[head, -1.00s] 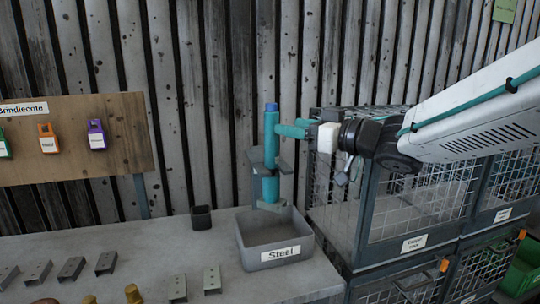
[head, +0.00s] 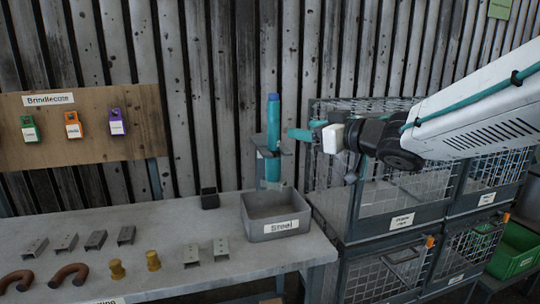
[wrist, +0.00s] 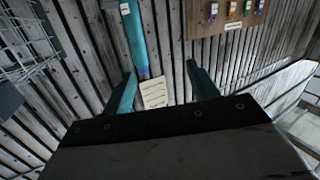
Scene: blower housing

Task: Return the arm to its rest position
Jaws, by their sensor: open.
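My gripper (head: 308,133) is at the end of my white arm, in front of the wire cages in the head view. Its teal fingers are spread and empty in the wrist view (wrist: 163,76). A teal tube with a blue top (head: 273,122) stands upright in a grey bracket (head: 285,151) behind the Steel bin. The fingers are just right of the tube in the head view, with a small gap in the picture. The tube also shows beyond the fingers in the wrist view (wrist: 136,38).
Wire cages (head: 400,185) stand below and behind my arm. A grey Steel bin (head: 277,229) and a small dark cup (head: 209,199) are on the bench (head: 150,225), with several metal brackets, brass parts and brown hooks. A tag board (head: 75,150) hangs left. A green bin (head: 515,250) is far right.

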